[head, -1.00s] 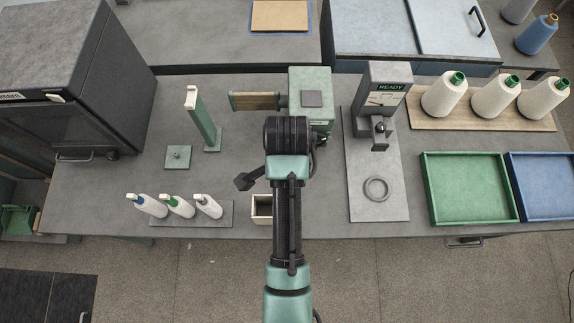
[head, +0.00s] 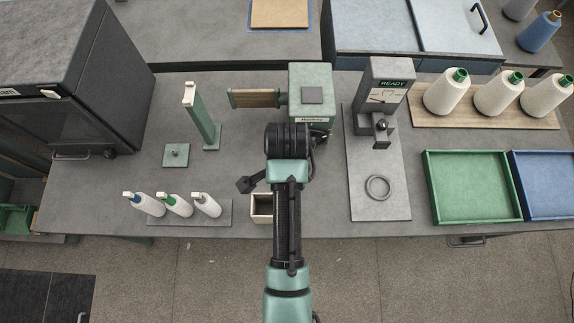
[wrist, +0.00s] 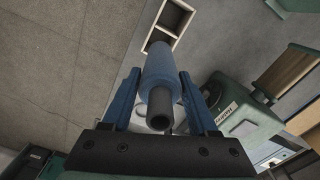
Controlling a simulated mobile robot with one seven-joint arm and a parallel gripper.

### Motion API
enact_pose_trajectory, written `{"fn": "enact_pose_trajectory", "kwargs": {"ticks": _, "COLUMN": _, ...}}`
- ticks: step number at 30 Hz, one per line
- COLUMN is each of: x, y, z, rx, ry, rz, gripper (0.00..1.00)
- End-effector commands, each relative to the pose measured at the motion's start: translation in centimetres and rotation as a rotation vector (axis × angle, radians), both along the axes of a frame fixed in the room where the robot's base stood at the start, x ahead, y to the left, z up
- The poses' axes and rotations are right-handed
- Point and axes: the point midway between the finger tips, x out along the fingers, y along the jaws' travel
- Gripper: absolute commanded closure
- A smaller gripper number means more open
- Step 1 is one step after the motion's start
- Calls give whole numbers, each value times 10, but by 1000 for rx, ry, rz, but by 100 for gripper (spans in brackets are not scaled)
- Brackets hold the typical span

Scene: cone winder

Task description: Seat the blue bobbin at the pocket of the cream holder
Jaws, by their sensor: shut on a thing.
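The blue bobbin (wrist: 165,72) shows in the wrist view, a blue sleeve on a grey hollow core. My gripper (wrist: 160,82) is shut on it, one blue finger on each side. The cream holder (wrist: 149,40) is an open box with a divider, just beyond the bobbin's far end. They overlap in the picture, and I cannot tell whether they touch. In the head view the cream holder (head: 254,215) stands at the bench's front edge, partly hidden by my arm. The bobbin cannot be made out there.
Left of the holder, several small white bottles (head: 178,207) stand on a grey strip. Behind is a green winder (head: 311,80) with a side paddle. To the right are a gauge stand (head: 384,90), a grey ring (head: 378,187) and a green tray (head: 427,190).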

Motion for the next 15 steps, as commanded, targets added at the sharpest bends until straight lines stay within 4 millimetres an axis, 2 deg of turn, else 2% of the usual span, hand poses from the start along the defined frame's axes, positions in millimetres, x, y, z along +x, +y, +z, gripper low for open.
{"fn": "enact_pose_trajectory", "kwargs": {"ticks": 15, "x": -1, "y": 0, "z": -32, "rx": 1, "ry": 1, "rz": 0, "gripper": 85}}
